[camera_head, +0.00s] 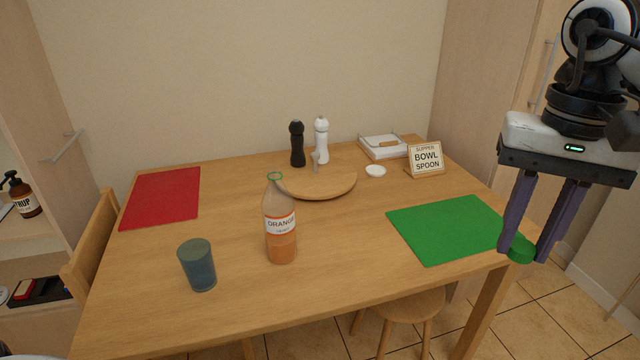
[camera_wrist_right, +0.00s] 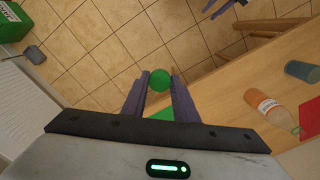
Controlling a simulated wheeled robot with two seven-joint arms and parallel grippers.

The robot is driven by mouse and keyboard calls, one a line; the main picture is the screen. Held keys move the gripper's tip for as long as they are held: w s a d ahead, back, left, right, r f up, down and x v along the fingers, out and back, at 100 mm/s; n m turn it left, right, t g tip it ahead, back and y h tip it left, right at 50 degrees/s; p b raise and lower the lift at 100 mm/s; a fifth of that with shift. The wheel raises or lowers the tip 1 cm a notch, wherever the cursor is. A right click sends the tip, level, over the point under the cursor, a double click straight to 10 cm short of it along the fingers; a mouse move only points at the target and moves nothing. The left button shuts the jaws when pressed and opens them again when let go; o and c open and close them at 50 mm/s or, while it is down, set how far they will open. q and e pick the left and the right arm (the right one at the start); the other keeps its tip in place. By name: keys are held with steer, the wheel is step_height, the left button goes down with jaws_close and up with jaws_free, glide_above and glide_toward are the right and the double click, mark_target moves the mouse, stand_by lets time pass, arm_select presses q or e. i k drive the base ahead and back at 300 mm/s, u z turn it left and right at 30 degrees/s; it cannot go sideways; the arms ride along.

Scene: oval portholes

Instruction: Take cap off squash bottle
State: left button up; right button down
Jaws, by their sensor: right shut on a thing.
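The squash bottle (camera_head: 280,222), clear with an ORANGE label and orange liquid low inside, stands upright and open-topped on the table (camera_head: 340,258). It also shows at the right of the right wrist view (camera_wrist_right: 272,108). My right gripper (camera_head: 520,254) is shut on the round green cap (camera_head: 519,250), well right of the bottle, over the table's right edge or just beyond it. The cap also shows between the fingertips in the right wrist view (camera_wrist_right: 159,80).
A blue cup (camera_head: 197,266) stands left of the bottle. A green mat (camera_head: 448,228) lies right, a red mat (camera_head: 162,196) left.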

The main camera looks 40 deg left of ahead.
mark_target(277, 205)
steer(key=u, duration=1.1)
steer(key=i, duration=1)
steer(key=u, duration=1.1)
